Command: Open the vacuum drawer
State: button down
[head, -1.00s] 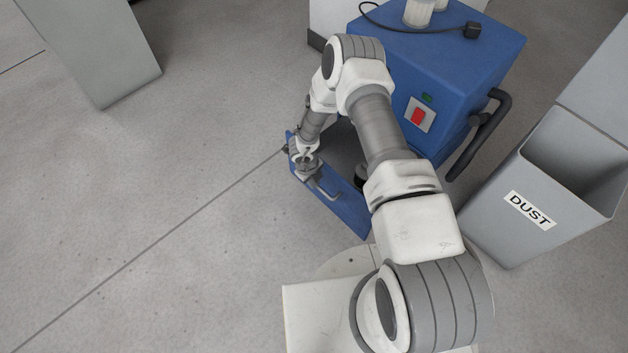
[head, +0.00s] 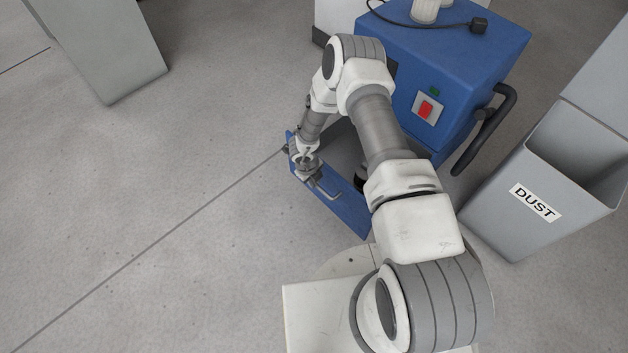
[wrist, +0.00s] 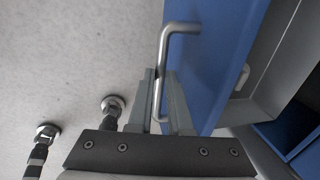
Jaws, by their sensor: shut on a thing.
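The blue vacuum (head: 450,50) stands at the upper middle of the head view. Its drawer front (head: 345,215) is a blue panel standing out from the body, with the grey drawer inside (head: 340,145) showing behind it. The drawer is open. My gripper (wrist: 160,95) is shut on the drawer's metal bar handle (wrist: 180,28) in the wrist view. In the head view the handle (head: 322,190) shows at the panel's outer face, with my gripper at its left end. My arm hides part of the drawer and the vacuum's front.
A grey bin marked DUST (head: 535,200) stands right of the vacuum. A black push handle (head: 487,130) sticks out from the vacuum's right side. A grey box-like block (head: 100,50) stands at upper left. The floor on the left is clear.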

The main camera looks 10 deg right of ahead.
jog(key=c, duration=0.8)
grip_release()
jog(key=shift+c, duration=0.2)
jog(key=shift+r, duration=0.1)
notch_tip(320, 180, up, 17)
jog(key=s+a+p, duration=0.2)
jog(key=p, duration=0.4)
jog(key=shift+a, duration=0.35)
